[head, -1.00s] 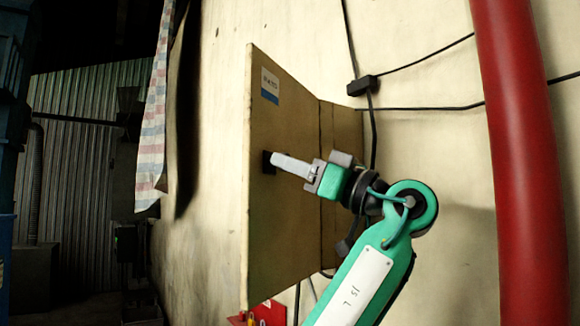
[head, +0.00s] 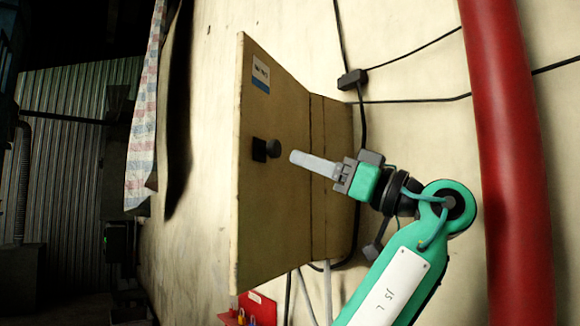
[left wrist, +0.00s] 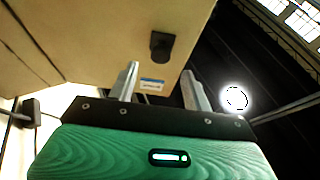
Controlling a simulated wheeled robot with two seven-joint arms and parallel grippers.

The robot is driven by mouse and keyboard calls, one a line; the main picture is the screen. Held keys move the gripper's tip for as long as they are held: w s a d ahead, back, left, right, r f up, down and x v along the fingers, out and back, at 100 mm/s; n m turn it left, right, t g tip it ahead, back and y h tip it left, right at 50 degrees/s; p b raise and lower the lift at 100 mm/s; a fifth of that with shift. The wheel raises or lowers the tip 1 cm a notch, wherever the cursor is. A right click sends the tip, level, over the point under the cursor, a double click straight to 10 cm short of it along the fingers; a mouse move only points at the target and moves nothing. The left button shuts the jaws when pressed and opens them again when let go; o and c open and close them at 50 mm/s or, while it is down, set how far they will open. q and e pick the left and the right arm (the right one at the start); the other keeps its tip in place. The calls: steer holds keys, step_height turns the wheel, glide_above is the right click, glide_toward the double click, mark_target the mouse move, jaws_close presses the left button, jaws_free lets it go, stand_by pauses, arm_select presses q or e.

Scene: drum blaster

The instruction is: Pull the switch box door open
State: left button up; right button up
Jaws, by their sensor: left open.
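The tan switch box (head: 331,190) is fixed to the pale wall. Its door (head: 268,210) is the broad face with a blue-and-white label and a black knob (head: 266,149). The right gripper is out of view.
A thick red pipe (head: 508,170) runs down the wall at the right. Black cables and a small junction block (head: 352,79) lie near the box. A red holder with padlocks (head: 256,308) is below it. A checkered cloth (head: 143,135) hangs at left.

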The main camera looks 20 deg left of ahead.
arm_select(q)
steer(key=b+v, duration=0.1)
steer(key=v, duration=0.6)
steer(key=shift+d+b, duration=0.35)
steer(key=shift+b, duration=0.05)
